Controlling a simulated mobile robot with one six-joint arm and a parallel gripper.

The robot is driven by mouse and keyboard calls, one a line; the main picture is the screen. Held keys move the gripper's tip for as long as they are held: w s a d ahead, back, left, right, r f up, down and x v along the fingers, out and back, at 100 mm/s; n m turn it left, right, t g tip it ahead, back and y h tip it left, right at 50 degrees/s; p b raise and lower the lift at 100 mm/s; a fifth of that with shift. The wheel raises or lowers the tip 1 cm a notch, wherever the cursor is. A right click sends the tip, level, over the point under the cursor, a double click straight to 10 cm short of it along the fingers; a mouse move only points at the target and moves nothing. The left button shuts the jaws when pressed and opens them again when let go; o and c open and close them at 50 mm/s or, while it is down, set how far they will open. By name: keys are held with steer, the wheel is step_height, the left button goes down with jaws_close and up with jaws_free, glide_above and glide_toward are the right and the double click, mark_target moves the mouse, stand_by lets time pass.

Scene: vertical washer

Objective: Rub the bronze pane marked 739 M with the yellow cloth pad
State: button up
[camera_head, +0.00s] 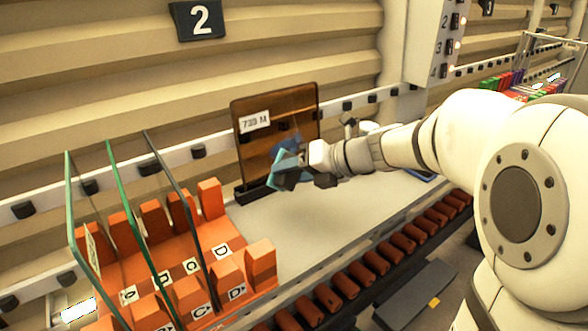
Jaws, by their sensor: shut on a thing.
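The bronze pane (252,150) stands upright in a dark holder at the back of the pale work surface. Its white label (255,122) reads 739 M. My gripper (296,176) is in front of the lower right part of the pane, shut on a flat teal-blue pad (281,167). The pad is tilted and faces the pane. I cannot tell whether it touches the glass. A blue patch shows on the pane just above the pad, perhaps its reflection. I see no yellow pad.
An orange slotted rack (150,258) with several upright panes stands at the left, its slots lettered. A roller conveyor (352,282) runs along the front. A rail with dark clips passes behind the pane. The pale surface (290,230) is clear in front of the pane.

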mark_target(290, 149)
steer(key=m+t, duration=0.1)
steer(key=w+m+t, duration=0.1)
steer(key=t, duration=0.1)
steer(key=shift+d+f+h, duration=0.1)
steer(key=shift+d+h, duration=0.2)
steer(key=shift+d, duration=0.05)
steer(key=shift+w+a+f+b, duration=0.1)
steer(key=shift+w+a+b, duration=0.1)
steer(key=shift+w+a, duration=0.5)
steer(key=shift+w+a+f+b, duration=0.2)
steer(key=shift+w+a, duration=0.15)
steer(key=shift+w, duration=0.6)
steer(key=shift+w+a+f+b, duration=0.1)
steer(key=shift+w+a+b, duration=0.1)
steer(key=shift+w+a, duration=0.5)
steer(key=shift+w+a+f, duration=0.1)
steer(key=shift+w+a, duration=0.1)
steer(key=shift+w, duration=0.3)
steer(key=shift+w+a, duration=0.2)
steer(key=shift+w, duration=0.25)
steer(key=shift+d, duration=0.15)
